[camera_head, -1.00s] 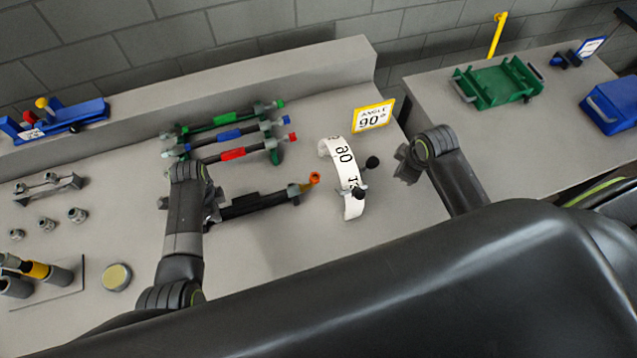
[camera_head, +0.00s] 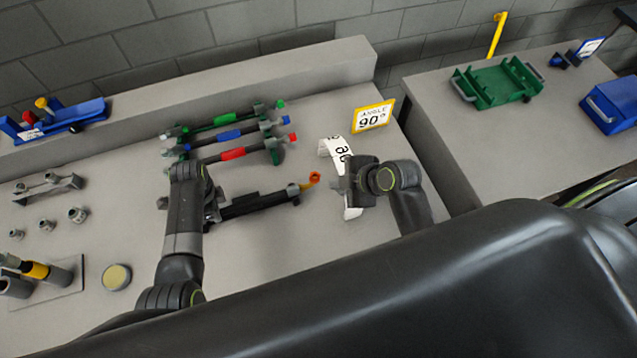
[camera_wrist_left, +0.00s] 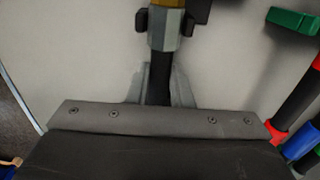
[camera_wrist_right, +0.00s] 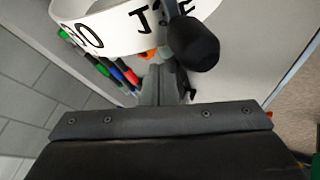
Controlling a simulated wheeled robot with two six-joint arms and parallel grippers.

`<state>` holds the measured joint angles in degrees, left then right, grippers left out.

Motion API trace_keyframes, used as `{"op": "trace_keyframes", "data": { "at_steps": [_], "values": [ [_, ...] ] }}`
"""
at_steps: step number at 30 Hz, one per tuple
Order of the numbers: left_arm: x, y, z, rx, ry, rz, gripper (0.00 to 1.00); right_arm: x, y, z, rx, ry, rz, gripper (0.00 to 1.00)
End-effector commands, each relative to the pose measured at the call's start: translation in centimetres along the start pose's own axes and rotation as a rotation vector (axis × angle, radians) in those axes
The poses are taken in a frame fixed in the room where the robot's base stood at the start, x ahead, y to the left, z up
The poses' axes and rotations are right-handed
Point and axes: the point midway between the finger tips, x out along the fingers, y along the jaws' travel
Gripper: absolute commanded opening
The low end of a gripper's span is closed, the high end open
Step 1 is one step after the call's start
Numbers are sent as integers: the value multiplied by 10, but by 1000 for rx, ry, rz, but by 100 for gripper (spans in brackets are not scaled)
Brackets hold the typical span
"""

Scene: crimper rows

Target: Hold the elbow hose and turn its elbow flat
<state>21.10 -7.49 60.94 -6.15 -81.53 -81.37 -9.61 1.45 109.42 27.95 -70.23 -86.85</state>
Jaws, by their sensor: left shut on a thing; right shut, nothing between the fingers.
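The elbow hose (camera_head: 258,204) is a dark hose lying across the bench, with a brass fitting and an orange elbow (camera_head: 314,178) at its right end. My left gripper (camera_head: 215,205) is shut on the hose; the left wrist view shows the black hose (camera_wrist_left: 159,75) between its fingers, below a grey and brass fitting. My right gripper (camera_head: 342,185) is shut and empty, over the white curved angle scale (camera_head: 333,150), just right of the elbow. In the right wrist view, a black knob (camera_wrist_right: 195,45) stands close by the fingers, and the orange elbow (camera_wrist_right: 150,53) is partly hidden behind the scale.
A rack (camera_head: 275,155) holds hoses with green, blue and red sleeves behind the elbow hose. A yellow-framed "ANGLE 90°" sign (camera_head: 372,116) stands at the back right. Several small metal fittings (camera_head: 78,214) are on the left. A green tray (camera_head: 497,84) sits on the side table.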

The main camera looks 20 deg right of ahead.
Motion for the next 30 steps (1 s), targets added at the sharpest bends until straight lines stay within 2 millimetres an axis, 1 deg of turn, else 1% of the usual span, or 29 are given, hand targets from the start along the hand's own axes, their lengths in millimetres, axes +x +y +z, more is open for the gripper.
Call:
{"op": "trace_keyframes", "data": {
  "at_steps": [1, 6, 12, 18, 30],
  "values": [
    [-1, -1, 0, -1, 1, -3, 0, 10, 0, -1, 3, 2, -1, 0],
    [-1, -1, 0, -1, 1, -3, 0, 36, 0, -1, 2, 1, -1, 0],
    [-1, -1, 0, -1, 0, -2, 0, 55, 0, 0, 0, 0, -1, 0],
    [-1, -1, 0, -1, 0, -2, 0, 62, 0, 0, 0, -1, 0, 0],
    [-1, -1, 0, -1, 0, -2, 0, 62, 1, 0, 2, -2, -5, 0]
  ]
}}
